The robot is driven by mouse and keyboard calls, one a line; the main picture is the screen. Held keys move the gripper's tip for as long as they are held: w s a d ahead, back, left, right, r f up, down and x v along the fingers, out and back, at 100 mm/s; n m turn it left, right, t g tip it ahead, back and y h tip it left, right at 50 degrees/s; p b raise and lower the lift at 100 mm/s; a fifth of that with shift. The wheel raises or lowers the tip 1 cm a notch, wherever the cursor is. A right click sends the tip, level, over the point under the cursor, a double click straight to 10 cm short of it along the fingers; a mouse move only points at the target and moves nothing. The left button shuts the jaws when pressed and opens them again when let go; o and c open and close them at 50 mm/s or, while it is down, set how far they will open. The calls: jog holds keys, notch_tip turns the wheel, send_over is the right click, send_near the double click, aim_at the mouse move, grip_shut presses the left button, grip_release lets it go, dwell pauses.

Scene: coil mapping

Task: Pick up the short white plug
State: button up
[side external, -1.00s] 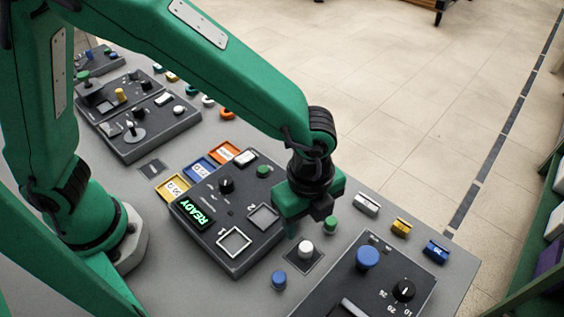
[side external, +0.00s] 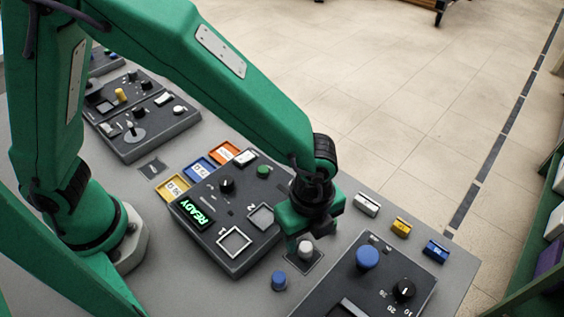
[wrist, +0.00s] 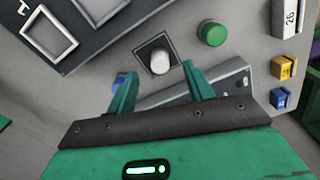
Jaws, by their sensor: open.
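The short white plug (side external: 305,248) stands upright on a dark square pad near the front of the grey table, just right of the READY box. In the wrist view the white plug (wrist: 160,62) shows on its pad, just beyond and between the tips of my two green fingers. My gripper (side external: 304,234) is low, over and close beside the plug, and partly covers the pad. In the wrist view my gripper (wrist: 160,72) is open with nothing between its fingers. Contact with the plug does not show.
A blue plug (side external: 279,281) stands to the left and front, near one finger. A green plug (wrist: 212,34) stands close by in the wrist view. The READY box (side external: 228,217) and a dial panel (side external: 400,262) flank the spot. Small blocks (side external: 401,228) line the right.

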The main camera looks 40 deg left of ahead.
aim_at(307, 247)
jog(key=shift+s+d+f, duration=0.1)
jog(key=shift+f, duration=1.05)
jog(key=shift+d+f, duration=0.1)
jog(key=shift+f, duration=1.05)
jog(key=c, duration=1.1)
